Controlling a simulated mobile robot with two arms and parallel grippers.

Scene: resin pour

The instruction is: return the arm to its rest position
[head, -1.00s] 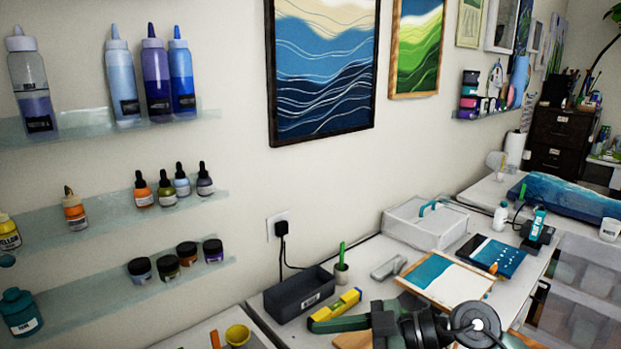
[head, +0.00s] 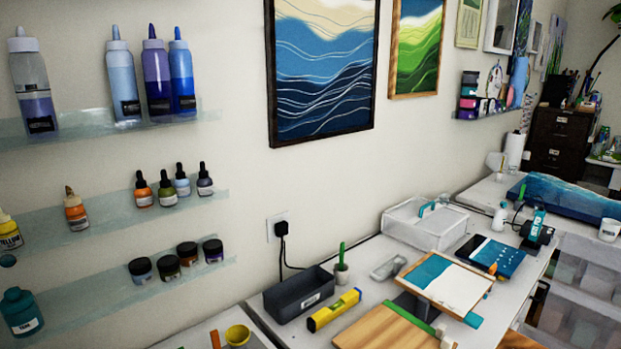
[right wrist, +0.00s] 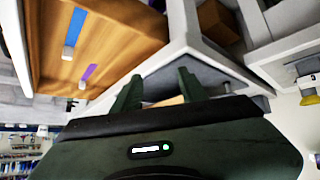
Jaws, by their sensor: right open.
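My right gripper (right wrist: 160,90) shows in the right wrist view, its two dark green fingers apart with nothing held between them. Beyond the fingers are a grey surface and the corner of a white unit (right wrist: 185,40). The right arm and its gripper do not show in the head view. My left gripper is in neither view.
In the head view the bench holds a dark bin (head: 298,300), a yellow level (head: 334,310), a wooden board (head: 385,332) and a wood-framed panel (head: 455,285). Shelves with bottles line the left wall. A wooden surface (right wrist: 110,35) with blue and purple strips shows in the right wrist view.

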